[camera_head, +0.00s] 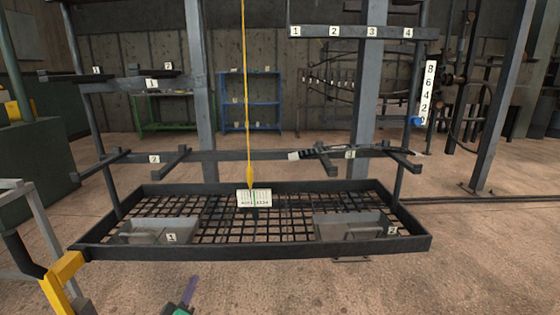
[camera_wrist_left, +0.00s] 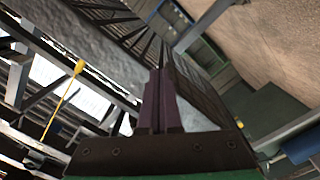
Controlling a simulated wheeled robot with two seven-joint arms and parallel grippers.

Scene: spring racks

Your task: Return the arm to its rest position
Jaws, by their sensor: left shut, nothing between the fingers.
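My left gripper (camera_head: 191,281) shows at the bottom of the head view, with a purple finger and part of a green body. It is in front of and below the rack tray, apart from it. In the left wrist view the purple fingers (camera_wrist_left: 158,75) are pressed together, shut and empty. The wrist picture is strongly tilted. Most of the left arm is out of view. My right gripper is not in view.
A dark rack holds a mesh tray (camera_head: 260,248) with two grey bins (camera_head: 165,230), (camera_head: 350,226). A yellow pointer (camera_head: 247,110) hangs before a scale card (camera_head: 254,198). Numbered bars (camera_head: 352,33) cross above. A yellow bracket (camera_head: 62,270) stands left. Floor at the lower right is clear.

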